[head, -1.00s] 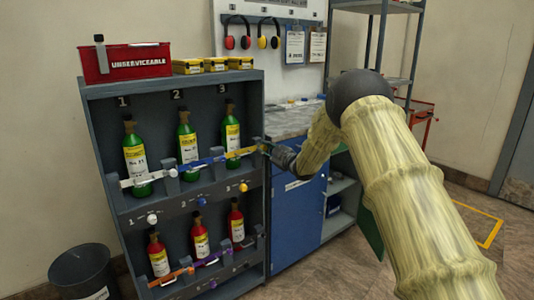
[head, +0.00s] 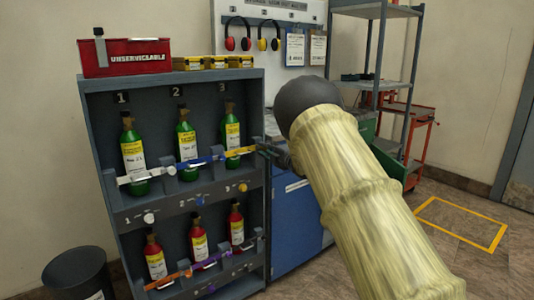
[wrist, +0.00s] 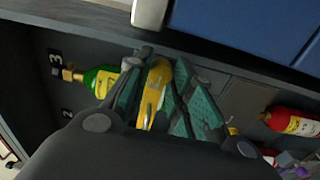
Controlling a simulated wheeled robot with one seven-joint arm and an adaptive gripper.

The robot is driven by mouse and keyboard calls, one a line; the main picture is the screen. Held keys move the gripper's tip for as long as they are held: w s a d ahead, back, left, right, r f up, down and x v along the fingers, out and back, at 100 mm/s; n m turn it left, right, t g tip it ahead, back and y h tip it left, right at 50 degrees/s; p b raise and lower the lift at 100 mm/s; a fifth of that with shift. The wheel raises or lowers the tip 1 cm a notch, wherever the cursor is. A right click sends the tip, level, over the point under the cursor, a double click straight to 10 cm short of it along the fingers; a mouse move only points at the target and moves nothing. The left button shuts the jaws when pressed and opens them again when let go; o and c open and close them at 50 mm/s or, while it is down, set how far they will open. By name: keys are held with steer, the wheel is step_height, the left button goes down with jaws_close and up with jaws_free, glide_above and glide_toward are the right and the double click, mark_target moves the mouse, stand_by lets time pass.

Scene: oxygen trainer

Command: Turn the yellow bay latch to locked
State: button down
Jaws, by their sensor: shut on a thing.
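The yellow bay latch (head: 240,151) lies across the front of bay 3 on the upper shelf, roughly level in the head view. It runs in front of a green bottle (head: 232,134). My gripper (head: 266,147) is at the latch's right end, by the rack's right side, partly hidden by my arm. In the wrist view, the fingers of my gripper (wrist: 156,80) are shut on the yellow latch (wrist: 154,95), one finger on each side. The green bottle (wrist: 103,82) shows to the left of the fingers.
A white latch (head: 140,177) and a blue latch (head: 205,161) cross bays 1 and 2. Coloured knobs, including a yellow one (head: 243,187), sit below. Red bottles (head: 198,240) stand on the lower shelf. A blue cabinet (head: 292,220) stands close to the rack's right.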

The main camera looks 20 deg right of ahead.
steer(key=shift+n, duration=0.3)
steer(key=c, duration=1.5)
jaws_free()
steer(key=shift+s, duration=0.1)
steer(key=v, duration=1.2)
steer(key=shift+f, duration=0.1)
